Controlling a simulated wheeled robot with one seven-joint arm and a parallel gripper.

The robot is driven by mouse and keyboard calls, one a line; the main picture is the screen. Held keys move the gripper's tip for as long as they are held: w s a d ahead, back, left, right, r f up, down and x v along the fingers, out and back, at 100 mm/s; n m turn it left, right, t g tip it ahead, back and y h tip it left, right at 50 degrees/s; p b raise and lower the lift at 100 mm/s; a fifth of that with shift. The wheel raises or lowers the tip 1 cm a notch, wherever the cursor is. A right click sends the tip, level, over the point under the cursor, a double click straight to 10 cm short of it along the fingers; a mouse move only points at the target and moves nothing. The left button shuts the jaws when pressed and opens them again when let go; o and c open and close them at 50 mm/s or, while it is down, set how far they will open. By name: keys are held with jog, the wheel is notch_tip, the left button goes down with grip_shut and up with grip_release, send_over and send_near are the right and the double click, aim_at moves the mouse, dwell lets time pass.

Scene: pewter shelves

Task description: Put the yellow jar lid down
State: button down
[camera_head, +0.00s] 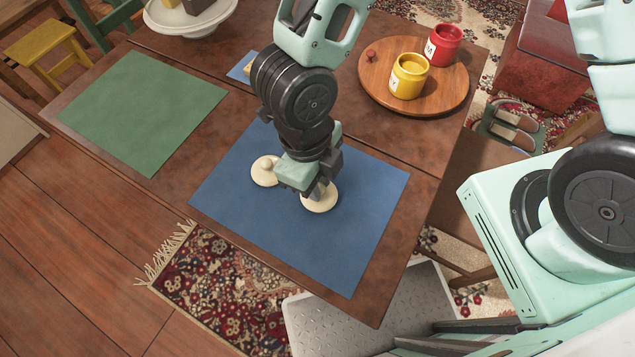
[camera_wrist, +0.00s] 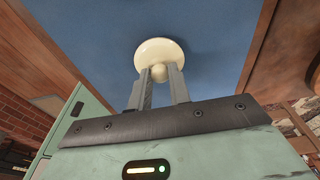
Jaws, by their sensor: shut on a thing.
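A pale cream-yellow round lid (camera_head: 319,202) is under my gripper (camera_head: 318,189), over the blue mat (camera_head: 300,245). In the wrist view the fingers of my gripper (camera_wrist: 159,78) are shut on the knob of this lid (camera_wrist: 160,50). I cannot tell whether its disc touches the mat. A second, similar cream lid with a round knob (camera_head: 264,170) lies on the mat just to the left, partly hidden by my gripper. The yellow jar (camera_head: 408,77) stands open on a round wooden board (camera_head: 385,95) at the back right.
A red jar (camera_head: 443,45) and a small red knob (camera_head: 370,55) are also on the board. A bare green mat (camera_head: 140,112) lies to the left. The front part of the blue mat is clear. The table edge (camera_head: 400,285) runs along the front and right.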

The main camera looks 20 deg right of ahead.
jog(key=shift+f, duration=0.3)
jog(key=shift+f, duration=0.1)
jog(key=shift+f, duration=0.1)
jog(key=c, duration=1.3)
grip_release()
